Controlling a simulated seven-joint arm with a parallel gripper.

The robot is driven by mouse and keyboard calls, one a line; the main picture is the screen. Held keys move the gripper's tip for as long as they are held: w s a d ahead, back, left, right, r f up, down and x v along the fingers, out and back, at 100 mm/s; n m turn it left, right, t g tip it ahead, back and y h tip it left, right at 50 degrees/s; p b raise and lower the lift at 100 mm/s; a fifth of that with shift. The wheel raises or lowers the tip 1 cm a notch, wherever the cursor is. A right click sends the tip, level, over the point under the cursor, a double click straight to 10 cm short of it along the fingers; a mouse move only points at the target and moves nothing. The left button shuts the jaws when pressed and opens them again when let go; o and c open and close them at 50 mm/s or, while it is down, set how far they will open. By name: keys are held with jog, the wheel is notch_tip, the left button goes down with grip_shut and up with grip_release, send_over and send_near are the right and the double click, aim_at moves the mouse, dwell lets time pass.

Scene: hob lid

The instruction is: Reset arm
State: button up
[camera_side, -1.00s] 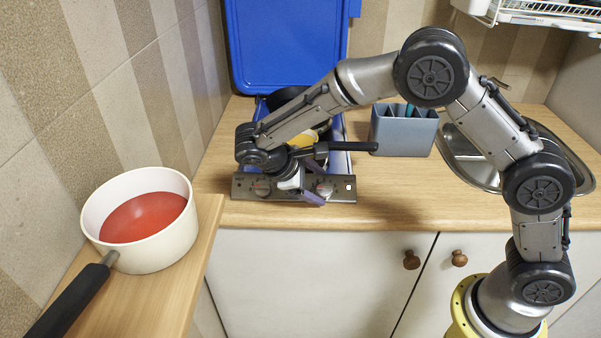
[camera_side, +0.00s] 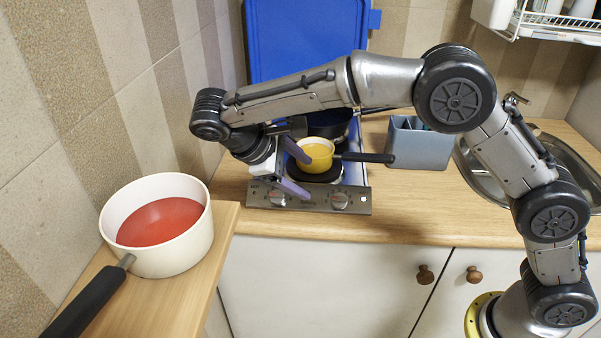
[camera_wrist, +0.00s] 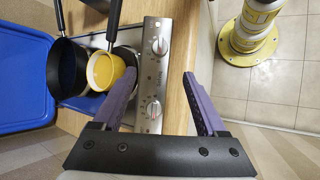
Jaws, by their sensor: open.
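My gripper (camera_side: 298,170) is open and empty, with its purple fingers spread above the front left of the hob. It also shows in the wrist view (camera_wrist: 160,95), with the control panel and counter edge between its fingers. A small yellow pot (camera_side: 316,157) with a dark handle stands on the hob close to the fingers. A dark pot (camera_side: 330,122) stands behind it. The blue lid (camera_side: 310,40) stands upright at the back of the hob. The hob's control panel (camera_side: 312,199) with knobs faces the front.
A white pan (camera_side: 157,254) with red contents stands on the side counter at left, its black handle pointing forward. A grey holder (camera_side: 418,148) stands right of the hob, before the sink (camera_side: 474,170). A dish rack (camera_side: 560,26) hangs at upper right. The front counter (camera_side: 430,213) is clear.

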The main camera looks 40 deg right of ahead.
jog(key=s+d+r+m+y, duration=0.1)
jog(key=s+d+r+m, duration=0.1)
jog(key=d+r, duration=0.55)
jog(key=s+d+r+m+t+y, duration=0.1)
jog(key=s+d+r+m+y, duration=0.15)
jog(key=s+d+r, duration=0.5)
jog(key=s+d+f+m+t+y, duration=0.1)
jog(key=s+f, duration=0.1)
jog(key=s, duration=0.5)
jog(key=s+d+f+m+t+y, duration=0.1)
jog(key=s+d+f+t+y, duration=0.15)
jog(key=s, duration=0.35)
jog(key=s+a+f+m+t+y, duration=0.1)
jog(key=s+a+f, duration=0.2)
jog(key=f, duration=0.4)
jog(key=shift+s+a, duration=0.25)
jog(key=shift+a, duration=0.25)
jog(key=shift+t, duration=0.25)
